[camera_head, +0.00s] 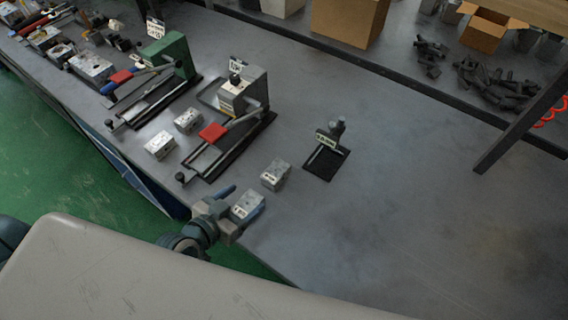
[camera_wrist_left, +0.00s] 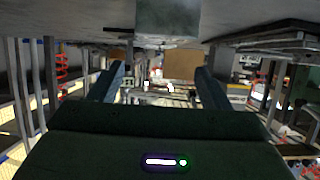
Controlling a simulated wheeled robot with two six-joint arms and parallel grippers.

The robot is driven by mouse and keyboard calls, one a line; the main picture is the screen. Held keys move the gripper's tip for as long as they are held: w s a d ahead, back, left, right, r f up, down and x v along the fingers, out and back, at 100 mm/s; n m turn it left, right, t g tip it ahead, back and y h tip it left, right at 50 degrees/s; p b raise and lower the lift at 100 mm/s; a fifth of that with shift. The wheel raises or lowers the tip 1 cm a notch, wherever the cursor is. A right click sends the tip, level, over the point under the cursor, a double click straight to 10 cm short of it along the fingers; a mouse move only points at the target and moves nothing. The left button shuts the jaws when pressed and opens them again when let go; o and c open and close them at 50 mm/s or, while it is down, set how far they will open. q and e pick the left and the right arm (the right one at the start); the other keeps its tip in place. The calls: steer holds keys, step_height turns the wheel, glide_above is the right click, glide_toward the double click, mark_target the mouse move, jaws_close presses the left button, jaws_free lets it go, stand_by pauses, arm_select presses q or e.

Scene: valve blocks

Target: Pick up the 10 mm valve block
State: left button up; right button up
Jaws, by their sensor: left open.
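Several small grey valve blocks with pale labels lie on the grey workbench (camera_head: 420,200). The nearest block (camera_head: 249,204) sits by the bench's front edge. A second block (camera_head: 275,175) is just behind it, and two more, a block (camera_head: 160,145) and another block (camera_head: 188,120), lie further left. The labels are too small to tell which is 10 mm. My left gripper (camera_head: 241,203) is open, its blue fingers to either side of the nearest block. In the left wrist view the open fingers (camera_wrist_left: 160,82) have a block (camera_wrist_left: 167,20) above them in the picture. My right gripper is not seen.
A small black stand (camera_head: 326,160) is behind. Cardboard boxes (camera_head: 347,20) and dark parts (camera_head: 490,85) lie at the back. The right bench area is clear.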

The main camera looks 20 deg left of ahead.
mark_target(271, 175)
arm_select(q)
steer(key=p+x, duration=0.1)
steer(key=x, duration=0.3)
steer(key=shift+w+r, duration=0.1)
steer(key=shift+w, duration=0.05)
steer(key=shift+w+d, duration=0.15)
steer(key=shift+w, duration=0.1)
steer(key=p+x, duration=0.1)
steer(key=x, duration=0.1)
steer(key=p+x, duration=0.1)
steer(key=x, duration=0.1)
steer(key=shift+w+r, duration=0.1)
steer(key=shift+w, duration=0.25)
steer(key=shift+w+d+f, duration=0.2)
steer(key=shift+w+f, duration=0.1)
steer(key=shift+w, duration=0.1)
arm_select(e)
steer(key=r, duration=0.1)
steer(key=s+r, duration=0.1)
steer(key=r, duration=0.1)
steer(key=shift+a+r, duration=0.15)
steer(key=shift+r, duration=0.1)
arm_select(q)
steer(key=shift+c, duration=1.3)
steer(key=c, duration=1.1)
